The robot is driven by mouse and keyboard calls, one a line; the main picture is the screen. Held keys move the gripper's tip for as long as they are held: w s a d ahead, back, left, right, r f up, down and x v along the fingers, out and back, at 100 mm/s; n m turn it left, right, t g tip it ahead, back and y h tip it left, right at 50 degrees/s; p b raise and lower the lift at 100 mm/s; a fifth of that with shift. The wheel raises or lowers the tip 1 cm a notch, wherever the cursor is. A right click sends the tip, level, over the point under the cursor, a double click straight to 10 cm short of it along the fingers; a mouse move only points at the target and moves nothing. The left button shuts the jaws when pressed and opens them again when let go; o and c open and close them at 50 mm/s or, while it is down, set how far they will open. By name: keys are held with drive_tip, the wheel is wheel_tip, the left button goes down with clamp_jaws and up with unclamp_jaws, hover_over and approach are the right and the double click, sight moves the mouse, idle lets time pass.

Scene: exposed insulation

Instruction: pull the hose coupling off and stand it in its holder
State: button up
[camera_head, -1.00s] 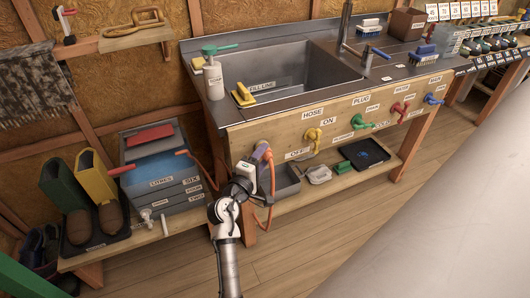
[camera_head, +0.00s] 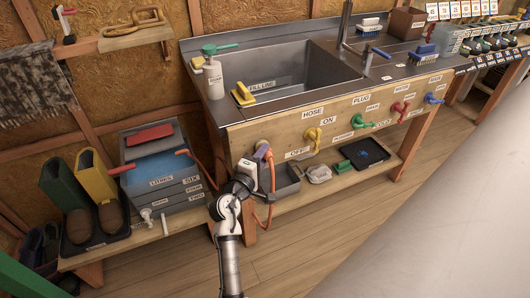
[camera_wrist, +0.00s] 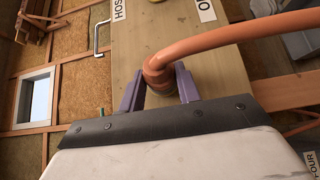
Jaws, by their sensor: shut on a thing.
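The orange hose coupling (camera_wrist: 156,74) is at the wooden front panel (camera_wrist: 190,50) of the sink bench, and its orange hose (camera_wrist: 245,34) bends away to the right in the wrist view. My gripper (camera_wrist: 160,84) has its purple fingers on either side of the coupling, shut on it. In the head view my gripper (camera_head: 262,154) is at the left part of the panel, below the HOSE label (camera_head: 313,112), and the hose (camera_head: 271,190) hangs beside it. Whether the coupling is still seated on its fitting is hidden. I cannot make out the holder.
A yellow tap (camera_head: 313,134) and a green tap (camera_head: 362,125) are to the right on the panel. A grey bin (camera_head: 287,180) and a black tray (camera_head: 364,154) sit on the shelf below. A grey box (camera_head: 164,170) and boots stand left.

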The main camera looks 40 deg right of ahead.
drive_tip(key=shift+s+a, duration=0.15)
drive_tip(key=shift+s, duration=0.6)
drive_tip(key=shift+s+a+p, duration=0.15)
drive_tip(key=shift+s+p, duration=0.15)
drive_tip(key=shift+s, duration=0.3)
drive_tip(key=shift+s+a+p, duration=0.15)
drive_tip(key=shift+s+p, duration=0.1)
drive_tip(key=shift+s, duration=0.35)
